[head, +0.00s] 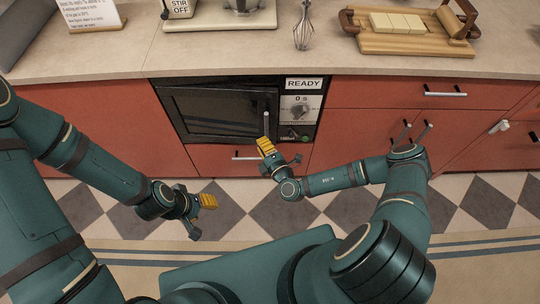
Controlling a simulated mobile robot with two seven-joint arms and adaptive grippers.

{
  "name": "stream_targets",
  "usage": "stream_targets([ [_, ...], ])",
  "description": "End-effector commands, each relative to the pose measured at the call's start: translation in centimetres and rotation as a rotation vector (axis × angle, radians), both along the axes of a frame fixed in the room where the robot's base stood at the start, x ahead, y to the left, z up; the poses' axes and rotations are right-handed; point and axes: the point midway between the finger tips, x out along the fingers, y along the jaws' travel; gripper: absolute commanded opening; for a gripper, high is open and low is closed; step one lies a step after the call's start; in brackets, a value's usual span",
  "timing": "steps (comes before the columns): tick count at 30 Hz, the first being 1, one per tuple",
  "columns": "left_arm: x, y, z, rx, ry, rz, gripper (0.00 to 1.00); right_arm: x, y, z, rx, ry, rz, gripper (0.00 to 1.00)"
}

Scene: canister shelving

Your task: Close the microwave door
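The black microwave (218,112) is built into the red lower cabinets. Its dark-windowed door is hinged on the left and looks closed or almost closed; I cannot tell whether a small gap remains. The vertical grey door handle (266,122) is at the door's right side. My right gripper (281,153) is just below the handle, its yellow-padded finger close to the handle's lower end; contact is unclear. Its fingers look spread, with nothing between them. My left gripper (202,215) is lower left, over the floor, with spread fingers and empty.
The microwave's control panel (300,110), with a dial, is right of the door. A drawer handle (245,157) lies below. On the counter (230,58) are a whisk (303,30) and a wooden board (416,45) with pale blocks. The checkered floor is clear.

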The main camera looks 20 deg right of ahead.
Motion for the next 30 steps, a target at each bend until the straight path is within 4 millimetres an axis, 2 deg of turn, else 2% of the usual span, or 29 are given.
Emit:
stream_targets([
  [1,0.1,0.0,-0.3,0.0,-0.001,0.0,0.47,1.0,0.3,-0.1,0.0,-0.002,0.001,0.0],
  [3,0.1,0.0,-0.6,0.0,-0.003,0.0,0.47,1.9,-0.5,-0.1,-0.003,-0.002,-0.002,0.0],
  [7,0.2,0.0,-1.0,0.001,-0.005,0.001,0.47,3.3,-1.3,-0.1,-0.002,-0.001,-0.001,0.0],
  [13,0.2,0.0,-1.2,0.001,-0.006,0.001,0.47,4.2,-1.9,0.0,0.0,0.0,0.0,0.0],
  [23,0.3,0.0,-1.2,0.001,-0.007,0.002,0.47,4.3,-2.0,0.0,0.001,0.0,0.0,0.0],
  [26,0.3,0.0,-1.3,0.001,-0.007,0.002,0.47,5.2,-2.5,0.0,-0.002,-0.002,-0.001,0.0],
  [30,0.3,0.0,-1.5,0.001,-0.008,0.002,0.47,7.3,-3.7,-0.1,-0.005,-0.002,0.0,0.0],
])
